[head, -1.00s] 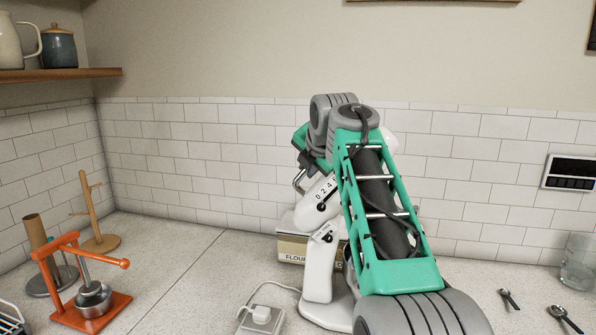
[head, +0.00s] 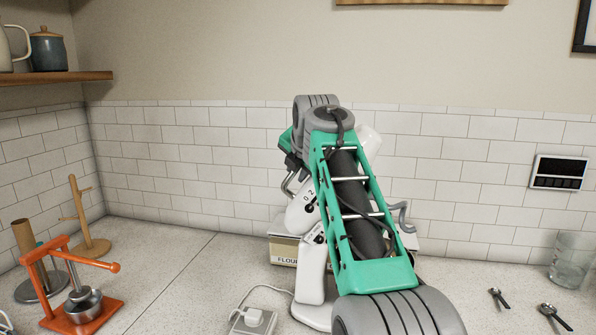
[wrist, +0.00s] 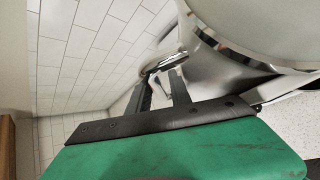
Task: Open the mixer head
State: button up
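The white stand mixer (head: 312,275) stands on the counter behind my arm, which hides much of it. Its head (head: 300,215), with a numbered speed scale, is tilted back steeply. The upper end of the head shows beyond my arm, and a grey curved hook (head: 404,216) sticks out at the right. In the wrist view, the white head with its chrome band (wrist: 225,45) fills the upper right. My gripper (wrist: 160,75) has its dark fingers apart, with the tips close against shiny metal by the head. I cannot tell whether they touch. In the head view, my gripper (head: 291,182) is at the head's left side.
A box marked flour (head: 283,261) is behind the mixer. A plug block (head: 253,320) with a white cord is in front. An orange press (head: 82,295) and wooden mug stand (head: 88,220) are at left. A glass (head: 571,258) and measuring spoons (head: 551,315) are at right.

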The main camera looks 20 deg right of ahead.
jog(key=v, duration=0.8)
jog(key=shift+b, duration=0.4)
jog(key=s+a+f+m+g, duration=0.2)
jog(key=s+a+f+m, duration=0.2)
jog(key=s+f+m, duration=0.4)
jog(key=s+a+f+m+g+y, duration=0.1)
jog(key=s+a+f+m, duration=0.3)
jog(key=f, duration=1.4)
jog(key=s+a+f+m+g, duration=0.3)
jog(key=s+a+f+m, duration=0.1)
jog(key=s+f+m, duration=0.7)
jog(key=s+f, duration=0.2)
jog(key=s, duration=0.2)
jog(key=shift+f+m+y, duration=0.4)
